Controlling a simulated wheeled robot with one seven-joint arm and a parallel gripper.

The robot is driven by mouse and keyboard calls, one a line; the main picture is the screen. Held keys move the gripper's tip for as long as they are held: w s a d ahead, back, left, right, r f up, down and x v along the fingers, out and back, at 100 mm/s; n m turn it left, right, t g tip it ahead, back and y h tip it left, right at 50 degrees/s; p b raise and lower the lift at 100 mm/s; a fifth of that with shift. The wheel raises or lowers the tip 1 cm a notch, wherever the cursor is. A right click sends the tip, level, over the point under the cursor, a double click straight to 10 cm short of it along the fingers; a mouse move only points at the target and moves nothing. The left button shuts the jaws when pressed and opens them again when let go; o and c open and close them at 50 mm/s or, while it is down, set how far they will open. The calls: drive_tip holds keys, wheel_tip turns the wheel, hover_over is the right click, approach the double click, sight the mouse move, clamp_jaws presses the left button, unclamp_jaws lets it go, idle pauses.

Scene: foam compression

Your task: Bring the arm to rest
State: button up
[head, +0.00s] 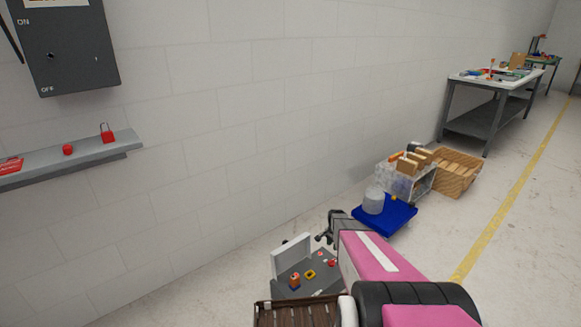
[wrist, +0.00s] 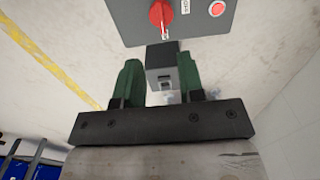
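My arm shows in the head view as a pink and white link reaching up from the bottom edge. My gripper (head: 324,234) is at its far end, in the air in front of the wall and near the floor items. In the wrist view my gripper (wrist: 160,72) has two dark green fingers standing apart. A grey block with a small dark slot shows between them; I cannot tell whether it is touched. In the head view I see nothing held. Beyond the fingers, the wrist view shows a grey panel (wrist: 235,22) with a red knob (wrist: 161,14) and a red button (wrist: 217,9).
An open grey case (head: 312,281) with small coloured items lies below my gripper. A dark switch box (head: 70,55) and a shelf (head: 70,160) are on the left wall. Floor at right is clear.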

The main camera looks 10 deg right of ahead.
drive_tip(key=s+a+r+n, duration=0.3)
drive_tip(key=s+a+r, duration=0.1)
drive_tip(key=s+r, duration=0.4)
drive_tip(key=s+a+r+n, duration=0.4)
drive_tip(key=s+r, duration=0.4)
drive_tip(key=r, duration=0.2)
drive_tip(key=s+a+r+n, duration=0.4)
drive_tip(key=s+a+r, duration=0.1)
drive_tip(key=s+r, duration=0.3)
drive_tip(key=shift+a+r, duration=0.3)
drive_tip(key=shift+r, duration=0.35)
